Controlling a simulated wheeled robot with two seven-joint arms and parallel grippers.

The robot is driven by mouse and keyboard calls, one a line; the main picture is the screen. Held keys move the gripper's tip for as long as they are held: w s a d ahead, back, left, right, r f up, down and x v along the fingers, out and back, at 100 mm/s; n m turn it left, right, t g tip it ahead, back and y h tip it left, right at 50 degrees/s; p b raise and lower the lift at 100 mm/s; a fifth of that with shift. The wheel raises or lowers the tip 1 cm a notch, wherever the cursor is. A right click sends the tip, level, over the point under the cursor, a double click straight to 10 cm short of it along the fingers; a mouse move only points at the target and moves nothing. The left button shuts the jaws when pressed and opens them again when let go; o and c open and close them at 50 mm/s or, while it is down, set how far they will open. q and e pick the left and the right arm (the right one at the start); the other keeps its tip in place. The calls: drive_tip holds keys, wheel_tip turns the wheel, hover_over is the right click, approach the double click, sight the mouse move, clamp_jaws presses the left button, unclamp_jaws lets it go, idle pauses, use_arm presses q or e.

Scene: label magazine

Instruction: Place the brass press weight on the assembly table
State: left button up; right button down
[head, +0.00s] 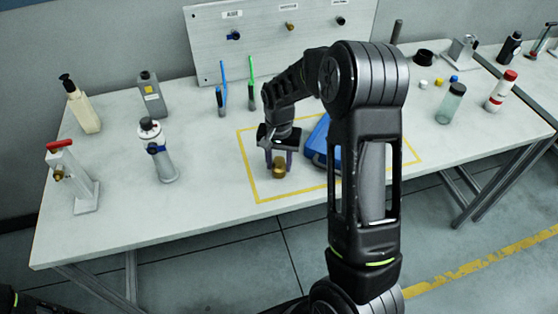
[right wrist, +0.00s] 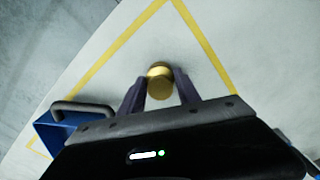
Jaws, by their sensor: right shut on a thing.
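The brass press weight (head: 279,171) is a small gold-coloured cylinder low over the assembly table (head: 215,182), inside the left part of a yellow taped outline. My right gripper (head: 278,162) points down and is shut on the weight. In the right wrist view, the weight (right wrist: 158,74) sits between the two dark fingertips (right wrist: 160,92). I cannot tell whether its underside touches the tabletop. My left gripper is not in view; only a dark piece of arm shows at the bottom left corner.
A blue box (head: 318,140) with a handle stands in the outline, partly behind my right arm. Blue and green tools (head: 222,98) stand behind. A tool board (head: 270,38) rises at the back. The front table strip is clear.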

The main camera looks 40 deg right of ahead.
sight(279, 161)
drive_tip(key=shift+f, duration=0.1)
drive_tip(key=c, duration=0.9)
unclamp_jaws()
drive_tip(key=shift+o, duration=0.2)
drive_tip(key=shift+r, duration=0.3)
wheel_tip(279, 161, up, 12)
drive_tip(key=b, duration=0.1)
drive_tip(key=shift+b, duration=0.4)
drive_tip(key=shift+f, duration=0.15)
